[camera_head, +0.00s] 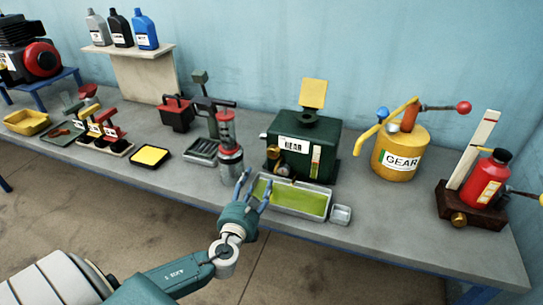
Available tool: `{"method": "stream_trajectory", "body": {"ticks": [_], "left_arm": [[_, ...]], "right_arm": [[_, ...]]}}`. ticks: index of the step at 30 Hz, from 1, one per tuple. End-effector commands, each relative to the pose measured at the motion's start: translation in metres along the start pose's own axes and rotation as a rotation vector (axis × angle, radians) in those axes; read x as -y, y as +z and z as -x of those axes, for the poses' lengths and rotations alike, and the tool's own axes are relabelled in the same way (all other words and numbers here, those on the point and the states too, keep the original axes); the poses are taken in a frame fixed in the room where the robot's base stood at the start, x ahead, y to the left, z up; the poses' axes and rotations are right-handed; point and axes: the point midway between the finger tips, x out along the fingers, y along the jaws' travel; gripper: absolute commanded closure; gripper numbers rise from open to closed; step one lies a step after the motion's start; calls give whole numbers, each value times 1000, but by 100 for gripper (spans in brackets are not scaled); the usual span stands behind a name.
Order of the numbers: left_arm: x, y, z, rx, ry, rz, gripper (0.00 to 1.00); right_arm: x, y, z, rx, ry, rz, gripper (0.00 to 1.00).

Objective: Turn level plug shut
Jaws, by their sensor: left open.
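A dark green housing (313,135) labelled in white stands at the back of the bench. A round brass-coloured plug (272,152) sits on its lower front left, with a smaller brass fitting (283,169) below. I cannot tell for sure which is the level plug, or how far either is turned. My left gripper (257,181) is open, with its blue fingers pointing up. It appears in front of and below the plugs, overlapping the left end of the drip tray, and holds nothing visible. My right gripper is not in view.
A tray of green-yellow liquid (322,211) lies in front of the housing, with a small clear dish (340,215) at its right. A red and grey pump can (229,150) stands close left. A yellow GEAR can (401,152) and red bottle (487,178) stand right.

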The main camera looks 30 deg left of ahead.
Motion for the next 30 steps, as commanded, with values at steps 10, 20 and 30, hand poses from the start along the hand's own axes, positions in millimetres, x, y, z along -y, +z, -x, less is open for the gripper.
{"method": "stream_trajectory", "body": {"ticks": [10, 20, 30], "left_arm": [[10, 16, -34, 81, -101, -389, 45], [16, 19, -95, 79, -98, -382, 45], [20, 19, -127, 77, -100, -380, 45]], "right_arm": [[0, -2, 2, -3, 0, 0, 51], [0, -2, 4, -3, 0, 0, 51], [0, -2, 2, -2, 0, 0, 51]]}}
